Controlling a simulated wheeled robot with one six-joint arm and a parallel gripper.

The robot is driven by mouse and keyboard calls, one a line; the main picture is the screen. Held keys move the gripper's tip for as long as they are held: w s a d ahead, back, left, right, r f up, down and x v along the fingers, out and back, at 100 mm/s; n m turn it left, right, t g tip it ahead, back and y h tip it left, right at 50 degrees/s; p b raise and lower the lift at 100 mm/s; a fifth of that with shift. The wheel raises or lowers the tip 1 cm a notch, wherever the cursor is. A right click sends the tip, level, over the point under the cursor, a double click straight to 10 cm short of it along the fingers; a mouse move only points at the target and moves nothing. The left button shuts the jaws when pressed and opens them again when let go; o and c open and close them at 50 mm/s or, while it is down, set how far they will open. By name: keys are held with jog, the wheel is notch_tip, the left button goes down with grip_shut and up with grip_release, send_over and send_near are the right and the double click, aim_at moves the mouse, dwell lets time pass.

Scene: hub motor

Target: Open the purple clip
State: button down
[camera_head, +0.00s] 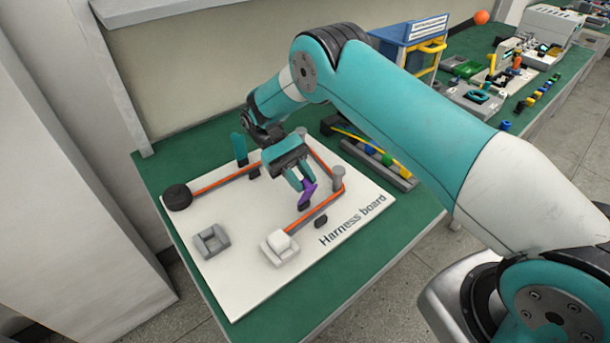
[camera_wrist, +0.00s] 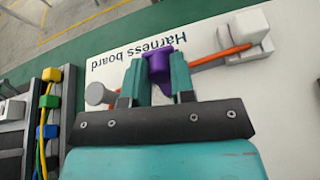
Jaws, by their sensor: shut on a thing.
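The purple clip (camera_head: 307,191) stands on the white harness board (camera_head: 226,283), at the orange cable (camera_head: 318,211). My gripper (camera_head: 301,184) is over the board with its two teal fingers shut on the clip. In the wrist view the clip (camera_wrist: 158,62) sits between the fingertips (camera_wrist: 158,75), and its top leans out to one side. The clip's lower part and its grip on the cable are partly hidden by the fingers. I cannot tell how far its lever is open.
A grey post (camera_head: 338,176) stands close to the clip at a cable bend. A white connector (camera_head: 281,246), an empty grey holder (camera_head: 210,241) and a black roll (camera_head: 177,196) are on the board. A rack with coloured plugs (camera_head: 387,159) lies along the right edge.

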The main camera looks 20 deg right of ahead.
dwell(0.4)
jog(key=c, duration=0.9)
grip_release()
jog(key=shift+c, duration=0.2)
